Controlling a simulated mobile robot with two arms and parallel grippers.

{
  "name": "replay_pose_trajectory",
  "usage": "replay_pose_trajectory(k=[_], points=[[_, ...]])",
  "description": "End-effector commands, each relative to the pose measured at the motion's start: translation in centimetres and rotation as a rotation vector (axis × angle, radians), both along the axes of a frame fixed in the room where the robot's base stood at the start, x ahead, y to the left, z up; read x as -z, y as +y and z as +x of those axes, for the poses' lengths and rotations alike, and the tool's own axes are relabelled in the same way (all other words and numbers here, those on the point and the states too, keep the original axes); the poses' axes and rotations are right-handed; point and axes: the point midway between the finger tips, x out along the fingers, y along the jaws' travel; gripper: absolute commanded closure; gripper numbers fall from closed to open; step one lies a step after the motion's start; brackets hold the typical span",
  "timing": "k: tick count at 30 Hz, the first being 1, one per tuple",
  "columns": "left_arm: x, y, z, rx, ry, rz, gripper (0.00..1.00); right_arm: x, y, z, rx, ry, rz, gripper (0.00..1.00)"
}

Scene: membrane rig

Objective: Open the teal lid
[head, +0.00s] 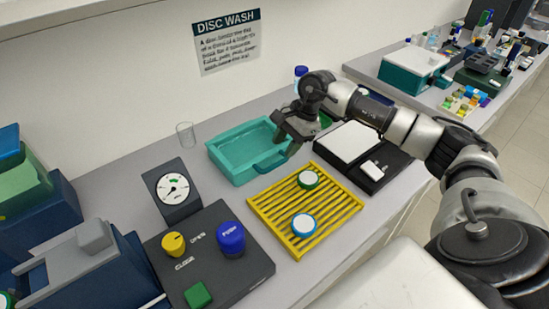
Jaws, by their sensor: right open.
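A teal box-like tray (236,169) stands on the bench left of centre, with a rounded teal handle (272,163) on its front right side. Its top looks recessed, and I cannot tell whether this is a shut lid or an open basin. My right gripper (288,146) is open, pointing down at the tray's right end, close to the handle. I cannot tell whether it touches the tray. It hides part of the tray's right end. My left gripper is not in view.
A yellow slatted rack (283,236) with two round discs stands in front. A dark control panel (253,262) with a gauge (173,188) and knobs is at left. A black unit with a white top (346,141) is at right. A clear glass (185,134) stands behind.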

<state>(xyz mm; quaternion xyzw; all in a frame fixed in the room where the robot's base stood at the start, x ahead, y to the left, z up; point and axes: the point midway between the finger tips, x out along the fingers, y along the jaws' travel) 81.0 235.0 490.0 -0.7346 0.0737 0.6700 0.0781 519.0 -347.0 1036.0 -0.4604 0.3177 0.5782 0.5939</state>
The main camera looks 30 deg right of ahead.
Motion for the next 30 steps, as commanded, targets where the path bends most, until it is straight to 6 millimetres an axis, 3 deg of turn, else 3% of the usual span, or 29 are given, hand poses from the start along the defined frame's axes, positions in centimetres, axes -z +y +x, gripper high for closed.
replay_pose_trajectory(k=[10,22,23,30], points=[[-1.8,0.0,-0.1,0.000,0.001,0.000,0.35,5.0,2.4,0.7,0.000,0.002,0.004,0.60],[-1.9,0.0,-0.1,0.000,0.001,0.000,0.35,6.0,2.7,0.8,0.000,-0.001,0.002,0.60],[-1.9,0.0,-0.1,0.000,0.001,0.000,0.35,6.0,2.7,0.8,0.000,-0.001,0.002,0.61],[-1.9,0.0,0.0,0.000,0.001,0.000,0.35,6.0,2.7,0.8,0.000,-0.001,0.002,0.98]])
